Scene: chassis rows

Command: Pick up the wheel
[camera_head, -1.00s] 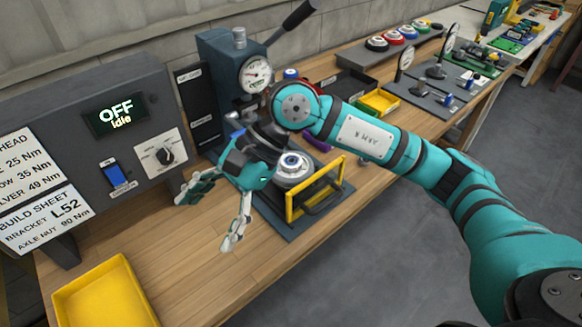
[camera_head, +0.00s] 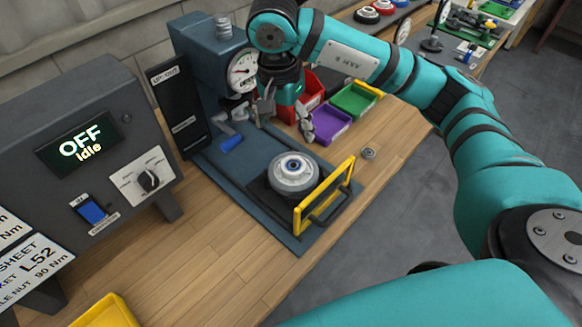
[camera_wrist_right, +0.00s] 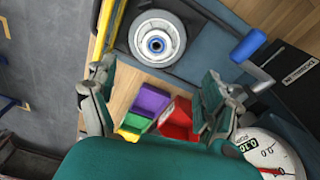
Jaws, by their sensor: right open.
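The wheel (camera_head: 293,172) is a light grey disc with a dark and blue hub. In the right wrist view the wheel (camera_wrist_right: 158,38) is at the top centre, past the spread fingers of the right gripper (camera_wrist_right: 155,82). My left gripper is not in view.
The yellow guard frame (camera_head: 324,195) stands close to the wheel's right side. The press with its dial (camera_head: 241,72) stands behind. Red, purple (camera_head: 332,124) and green bins are behind right. A control box (camera_head: 85,150) is at left. A small grey round part (camera_head: 368,152) lies on the wood.

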